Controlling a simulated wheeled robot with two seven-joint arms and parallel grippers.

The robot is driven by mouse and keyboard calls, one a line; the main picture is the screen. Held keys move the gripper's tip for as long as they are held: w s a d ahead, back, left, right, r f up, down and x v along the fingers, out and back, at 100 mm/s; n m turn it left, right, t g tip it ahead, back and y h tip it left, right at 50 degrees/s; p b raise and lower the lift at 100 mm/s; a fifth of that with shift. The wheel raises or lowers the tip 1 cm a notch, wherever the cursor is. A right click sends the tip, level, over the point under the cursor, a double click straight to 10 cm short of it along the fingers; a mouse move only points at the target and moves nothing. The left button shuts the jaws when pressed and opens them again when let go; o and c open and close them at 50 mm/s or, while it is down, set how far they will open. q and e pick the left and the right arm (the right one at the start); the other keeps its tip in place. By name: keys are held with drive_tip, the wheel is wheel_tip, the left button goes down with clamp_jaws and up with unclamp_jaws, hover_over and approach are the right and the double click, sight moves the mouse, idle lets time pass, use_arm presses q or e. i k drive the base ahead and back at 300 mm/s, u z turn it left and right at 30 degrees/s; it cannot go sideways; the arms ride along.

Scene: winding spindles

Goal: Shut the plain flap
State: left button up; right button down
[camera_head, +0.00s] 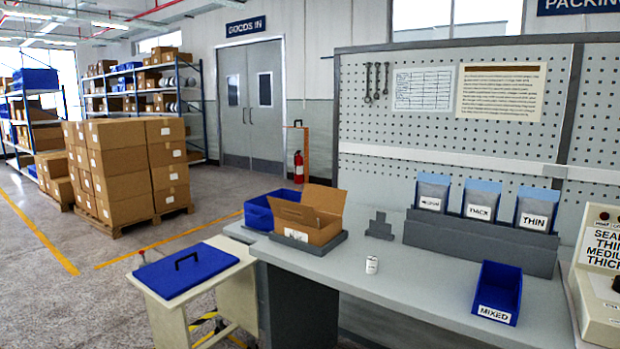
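An open brown cardboard carton (318,233) sits on a dark grey tray (341,243) at the left end of the grey workbench. One plain brown flap (324,198) stands up at the carton's back right. Another plain brown flap (288,211) stands up along its front left side. A white label (296,235) with print too small to read is on the carton's front left face. I cannot tell which flap is meant or what is inside the carton. Neither of my grippers is in view.
A blue bin (260,214) stands just behind the carton. A small white labelled cylinder (371,265), a dark stepped block (379,226) and a blue MIXED bin (498,290) stand on the bench. A blue-lidded cart (188,272) is at the left. The bench's middle is mostly clear.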

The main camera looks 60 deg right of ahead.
sight(323, 199)
drive_tip(key=z, duration=0.8)
drive_tip(key=i, duration=0.95)
drive_tip(key=z, duration=1.1)
